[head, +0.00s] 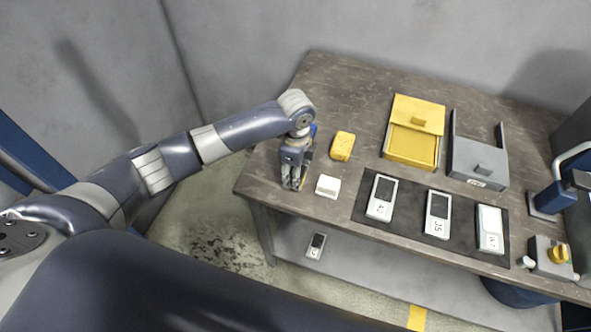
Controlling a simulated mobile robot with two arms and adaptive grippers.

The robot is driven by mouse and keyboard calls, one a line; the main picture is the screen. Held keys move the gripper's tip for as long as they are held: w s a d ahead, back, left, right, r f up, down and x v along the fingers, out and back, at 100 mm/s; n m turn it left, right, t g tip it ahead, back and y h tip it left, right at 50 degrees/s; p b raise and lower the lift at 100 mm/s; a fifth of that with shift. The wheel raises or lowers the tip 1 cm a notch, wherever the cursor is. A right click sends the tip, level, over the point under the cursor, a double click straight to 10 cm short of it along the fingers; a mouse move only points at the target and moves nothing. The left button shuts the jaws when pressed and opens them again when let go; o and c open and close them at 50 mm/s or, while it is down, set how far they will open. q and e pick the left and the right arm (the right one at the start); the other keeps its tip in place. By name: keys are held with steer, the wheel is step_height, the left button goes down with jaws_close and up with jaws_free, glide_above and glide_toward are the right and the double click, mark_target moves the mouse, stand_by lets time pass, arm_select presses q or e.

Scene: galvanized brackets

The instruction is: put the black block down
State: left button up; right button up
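My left gripper (293,184) points down over the left end of the grey-brown table (345,85), beside a white block (328,186). Its fingers look close together, with something dark between or around them. I cannot tell whether that is the black block or part of the fingers. No black block can be made out clearly anywhere else. My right gripper is not in view.
A yellow block (342,146) and a blue thing (313,131), partly hidden, are near the gripper. A dark mat (409,220) holds labelled handheld devices (437,214). Yellow (413,148) and grey (480,161) trays stand behind. The back left tabletop is clear.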

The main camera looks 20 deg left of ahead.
arm_select(q)
steer(key=shift+f, duration=0.2)
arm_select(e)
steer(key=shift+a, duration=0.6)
arm_select(q)
steer(key=o, duration=0.9)
steer(key=shift+o, duration=0.2)
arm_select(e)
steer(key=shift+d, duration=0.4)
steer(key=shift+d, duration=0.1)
